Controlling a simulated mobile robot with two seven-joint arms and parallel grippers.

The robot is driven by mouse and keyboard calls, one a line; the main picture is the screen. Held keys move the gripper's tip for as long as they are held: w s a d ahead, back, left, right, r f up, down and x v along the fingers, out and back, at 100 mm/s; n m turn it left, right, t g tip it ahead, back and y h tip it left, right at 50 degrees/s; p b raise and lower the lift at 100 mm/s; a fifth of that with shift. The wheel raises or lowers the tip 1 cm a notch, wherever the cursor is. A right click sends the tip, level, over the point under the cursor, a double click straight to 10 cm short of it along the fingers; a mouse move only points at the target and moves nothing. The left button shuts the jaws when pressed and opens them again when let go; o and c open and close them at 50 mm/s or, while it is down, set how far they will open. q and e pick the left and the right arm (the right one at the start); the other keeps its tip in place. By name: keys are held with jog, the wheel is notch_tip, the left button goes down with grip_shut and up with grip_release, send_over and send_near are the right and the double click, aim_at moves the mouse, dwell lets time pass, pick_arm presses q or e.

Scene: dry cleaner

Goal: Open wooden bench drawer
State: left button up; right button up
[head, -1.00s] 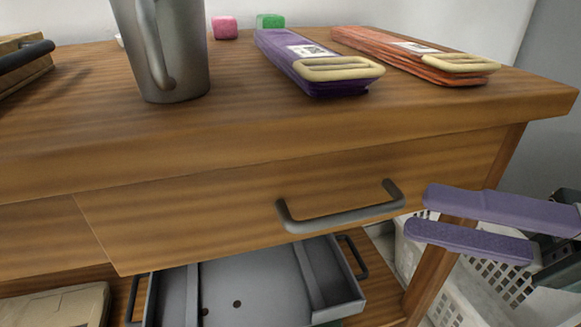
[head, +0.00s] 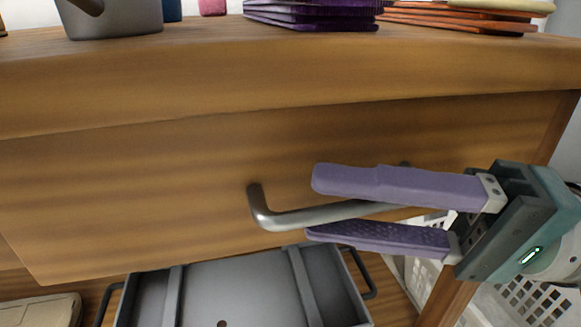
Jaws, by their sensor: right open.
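The wooden bench drawer (head: 150,190) has a plain front under the bench top and looks closed. Its grey bar handle (head: 300,216) stands out from the front, and its right part is partly hidden behind my gripper. My right gripper (head: 310,205) comes in from the right with its two purple fingers apart, one above and one below the handle bar. The bar shows in the gap between them; I cannot tell if either finger touches it. My left gripper is not in view.
On the bench top (head: 200,65) stand a grey metal pitcher (head: 115,20), a purple stack (head: 310,14) and an orange stack (head: 455,18). A grey tray (head: 235,290) with dark handles sits below the drawer. A white basket (head: 530,300) stands at lower right.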

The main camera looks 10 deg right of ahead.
jog(key=shift+a, duration=0.1)
grip_shut()
dwell(0.3)
dwell(1.1)
